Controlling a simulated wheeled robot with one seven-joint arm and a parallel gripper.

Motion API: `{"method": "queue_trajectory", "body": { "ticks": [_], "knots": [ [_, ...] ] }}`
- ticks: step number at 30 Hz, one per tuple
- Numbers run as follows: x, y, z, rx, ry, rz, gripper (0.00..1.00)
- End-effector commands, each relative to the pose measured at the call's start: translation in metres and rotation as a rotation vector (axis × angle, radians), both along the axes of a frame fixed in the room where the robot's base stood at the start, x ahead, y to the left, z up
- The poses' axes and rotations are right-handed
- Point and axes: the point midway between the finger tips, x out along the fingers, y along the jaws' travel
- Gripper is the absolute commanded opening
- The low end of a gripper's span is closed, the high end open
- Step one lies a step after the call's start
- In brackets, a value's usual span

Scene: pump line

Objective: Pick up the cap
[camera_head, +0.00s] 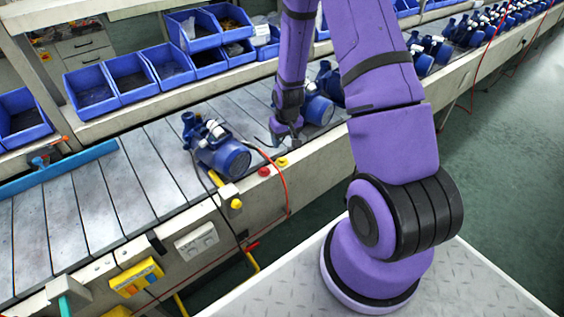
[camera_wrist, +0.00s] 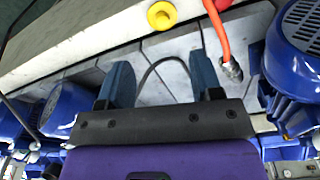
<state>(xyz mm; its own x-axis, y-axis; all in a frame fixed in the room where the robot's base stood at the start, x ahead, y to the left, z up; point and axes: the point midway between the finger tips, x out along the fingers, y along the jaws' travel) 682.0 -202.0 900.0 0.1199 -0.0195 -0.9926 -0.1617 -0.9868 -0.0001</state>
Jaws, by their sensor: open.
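My gripper (camera_head: 285,134) hangs low over the conveyor, between two blue pumps. In the wrist view its two blue-grey fingers (camera_wrist: 160,85) are spread apart, with bare belt slats and a thin dark curved line between them. I see nothing that I can surely tell to be the cap. A round yellow knob-like piece (camera_wrist: 161,15) sits on the pale conveyor edge, beyond the fingertips. It may match the yellow piece on the edge in the head view (camera_head: 282,162). Part of the belt is hidden behind my gripper.
One blue pump (camera_head: 222,152) stands left of my gripper, another (camera_head: 318,105) right behind it. An orange hose (camera_wrist: 218,25) with a metal end lies close beside the fingers. A red button (camera_head: 264,171) is on the edge. Blue bins (camera_head: 88,87) line the shelf behind.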

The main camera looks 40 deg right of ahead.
Motion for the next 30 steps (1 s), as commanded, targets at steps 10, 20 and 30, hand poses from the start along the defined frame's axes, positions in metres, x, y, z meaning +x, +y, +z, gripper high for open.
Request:
{"method": "queue_trajectory", "body": {
  "ticks": [10,20,30],
  "knots": [
    [0.004,0.0,-0.043,0.0,0.003,0.001,0.59],
    [0.006,0.001,-0.065,0.0,0.003,0.001,0.59],
    [0.01,0.002,-0.1,0.001,0.002,0.0,0.59]
  ]
}}
